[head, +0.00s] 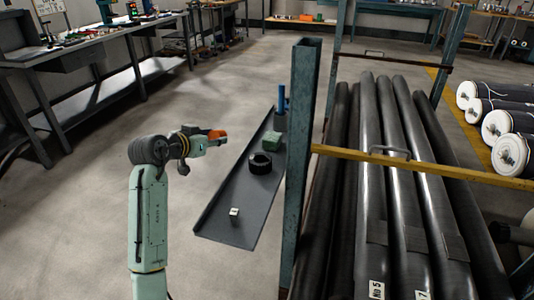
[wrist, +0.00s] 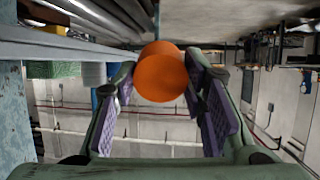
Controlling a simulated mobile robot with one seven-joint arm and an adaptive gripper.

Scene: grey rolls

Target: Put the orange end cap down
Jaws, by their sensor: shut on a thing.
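The orange end cap (head: 216,134) is held at the tip of my gripper (head: 222,140), left of a long dark grey shelf (head: 215,218) and apart from it. In the wrist view the rounded orange cap (wrist: 162,78) sits between the two purple-padded fingers of my gripper (wrist: 160,74). The fingers are shut on it. In the head view the gripper partly hides the cap.
On the shelf are a small pale cube (head: 234,212), a black ring (head: 260,163), a green box (head: 272,141) and a blue upright object (head: 281,99). Bare shelf lies between cube and ring.

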